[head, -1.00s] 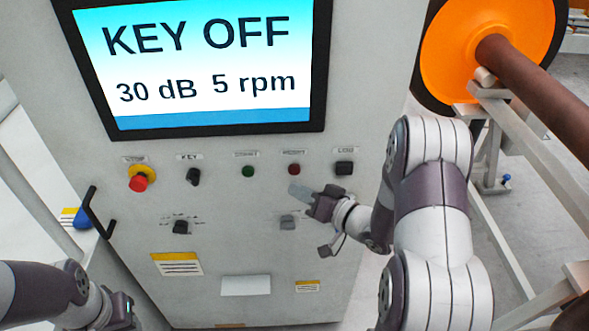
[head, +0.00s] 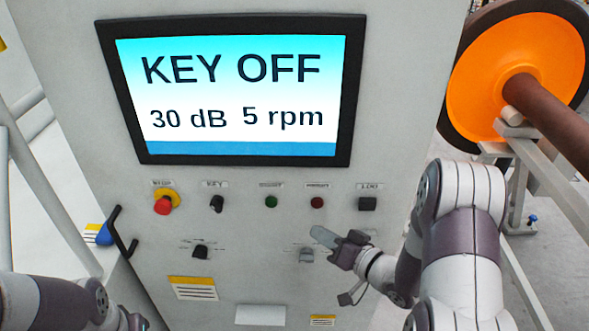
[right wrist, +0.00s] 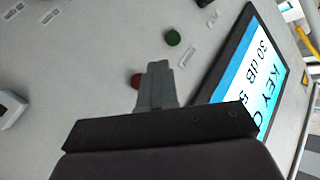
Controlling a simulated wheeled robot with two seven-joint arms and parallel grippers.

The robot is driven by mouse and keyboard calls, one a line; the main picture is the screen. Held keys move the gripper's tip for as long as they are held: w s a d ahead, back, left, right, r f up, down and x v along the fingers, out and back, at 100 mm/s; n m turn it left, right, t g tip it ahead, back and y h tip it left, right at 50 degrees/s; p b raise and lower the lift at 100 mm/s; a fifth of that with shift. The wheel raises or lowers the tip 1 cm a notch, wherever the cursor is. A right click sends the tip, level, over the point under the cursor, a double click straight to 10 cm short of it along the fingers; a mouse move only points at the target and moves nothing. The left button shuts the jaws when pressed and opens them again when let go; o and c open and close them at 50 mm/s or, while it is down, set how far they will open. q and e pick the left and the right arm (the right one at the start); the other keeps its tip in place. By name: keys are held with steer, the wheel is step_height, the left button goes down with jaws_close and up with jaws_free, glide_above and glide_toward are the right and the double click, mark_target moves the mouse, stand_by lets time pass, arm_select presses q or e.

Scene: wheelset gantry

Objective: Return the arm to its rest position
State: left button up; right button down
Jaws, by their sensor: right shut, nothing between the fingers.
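My right arm (head: 461,235) reaches in from the right in the head view. Its gripper (head: 322,236) is shut and empty, in front of the grey control cabinet (head: 230,225). In the picture the fingertips lie below the red button (head: 317,202) and above a grey knob (head: 306,256). In the right wrist view the shut fingers (right wrist: 158,72) partly overlap the red button (right wrist: 137,81), with the green button (right wrist: 173,38) beyond; contact cannot be told. My left arm (head: 60,300) shows at the lower left; its gripper is out of view.
The cabinet screen (head: 235,149) reads KEY OFF, 30 dB, 5 rpm. An emergency stop (head: 163,205), key switch (head: 217,203) and black handle (head: 120,235) are at left. An orange wheel (head: 490,85) on a brown axle and grey frame stands right of my right arm.

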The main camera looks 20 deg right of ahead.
steer(key=s+d+f+g+h, duration=0.8)
steer(key=f+g, duration=0.1)
steer(key=f, duration=0.1)
steer(key=s+a+r+n+g, duration=0.1)
steer(key=s+a+r+g, duration=0.1)
steer(key=s+a+r, duration=0.1)
steer(key=s+a+r+n+g, duration=0.1)
steer(key=s+a+r+g, duration=0.1)
steer(key=a, duration=0.6)
step_height(320, 180, up, 3)
steer(key=shift+s+f+y+b, duration=0.15)
steer(key=shift+s+y+b, duration=0.2)
steer(key=shift+s, duration=0.35)
steer(key=shift+a, duration=0.15)
